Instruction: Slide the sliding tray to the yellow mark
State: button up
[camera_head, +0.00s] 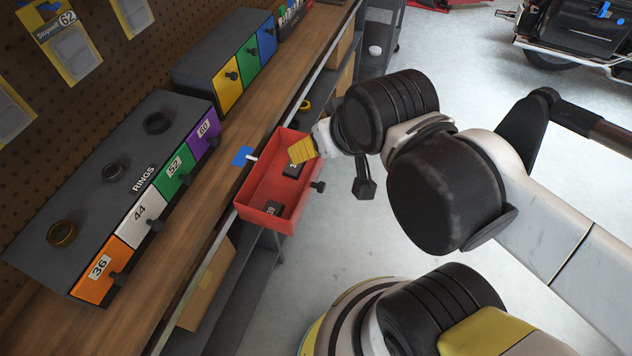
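The sliding tray (251,206) is a red open box at the bench's front edge, with a dark knob (318,186) on its right side. Dark pieces with white markings lie inside. A blue patch (241,155) is on the bench beside it, with a small white pointer (252,158) at the tray's rim. A small yellow round thing (305,105) shows farther along the edge; I cannot tell whether it is the yellow mark. My gripper (303,151) shows a yellow ridged pad over the tray's far right part. Contact and finger opening are unclear.
A grey box of numbered drawers (135,170) with rings on top stands on the wooden bench (225,180) at left. Another box with coloured drawers (215,60) stands farther back. A motorcycle (580,35) is at top right. Open floor (450,60) lies behind my arm.

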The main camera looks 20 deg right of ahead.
aim_at(266, 180)
jog(key=k+j+u, duration=0.75)
jog(key=k, duration=0.1)
